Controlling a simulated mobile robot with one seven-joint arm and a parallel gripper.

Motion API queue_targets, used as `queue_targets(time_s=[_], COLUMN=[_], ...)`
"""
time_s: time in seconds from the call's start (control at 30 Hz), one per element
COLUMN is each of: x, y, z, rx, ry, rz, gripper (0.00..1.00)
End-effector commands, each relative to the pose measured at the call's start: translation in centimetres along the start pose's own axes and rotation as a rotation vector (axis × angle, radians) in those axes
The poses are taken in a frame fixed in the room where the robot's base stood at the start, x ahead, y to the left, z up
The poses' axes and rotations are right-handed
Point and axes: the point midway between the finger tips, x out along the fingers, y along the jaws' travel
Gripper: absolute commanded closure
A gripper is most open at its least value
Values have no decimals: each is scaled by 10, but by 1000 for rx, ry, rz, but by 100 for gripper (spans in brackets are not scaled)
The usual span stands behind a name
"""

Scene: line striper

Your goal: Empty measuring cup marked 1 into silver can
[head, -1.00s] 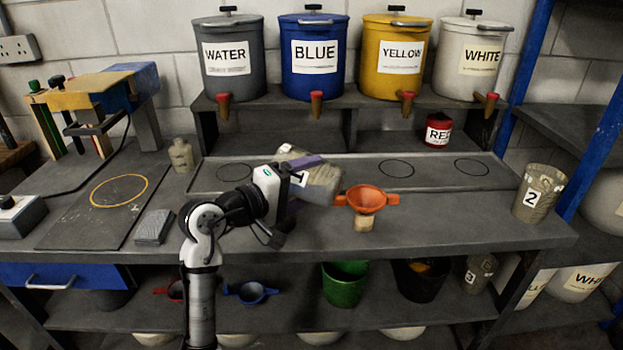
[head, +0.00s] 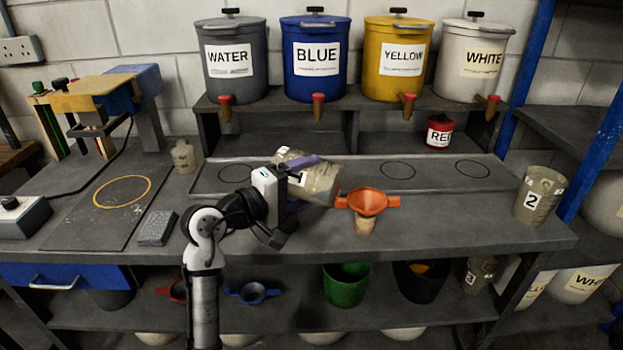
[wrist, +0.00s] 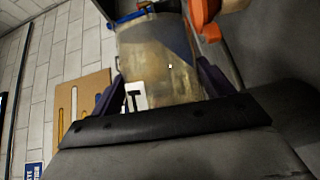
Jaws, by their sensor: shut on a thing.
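Measuring cup 1 (head: 322,184), a translucent, stained cup with a white label, is tilted far over above the bench, its wide end toward the right. My gripper (head: 303,172) is shut on it, with purple fingers on its sides. The wrist view shows the cup (wrist: 160,60) between the fingers. An orange funnel (head: 369,202) sits just right of the cup, on a small pale container (head: 366,226). Whether that container is the silver can, I cannot tell. The cup's contents and any pouring stream are not clear.
Measuring cup 2 (head: 540,194) stands at the bench's right end. A grey block (head: 157,228) and a small pale bottle (head: 184,156) are on the left. A red can (head: 440,131) stands under the shelf of tapped buckets. The front bench strip is mostly clear.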

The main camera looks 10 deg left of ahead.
Motion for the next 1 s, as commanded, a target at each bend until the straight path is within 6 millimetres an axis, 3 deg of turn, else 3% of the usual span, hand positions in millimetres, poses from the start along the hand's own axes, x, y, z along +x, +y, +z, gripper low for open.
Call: queue_targets(time_s=[0.43,0.8,1.0], x=[0,6,6], y=[-2,-14,-11], z=[1,10,11], rx=[21,374,443], ry=[0,-1,0], rz=[-10,-200,-240], gripper=[63,63,63])
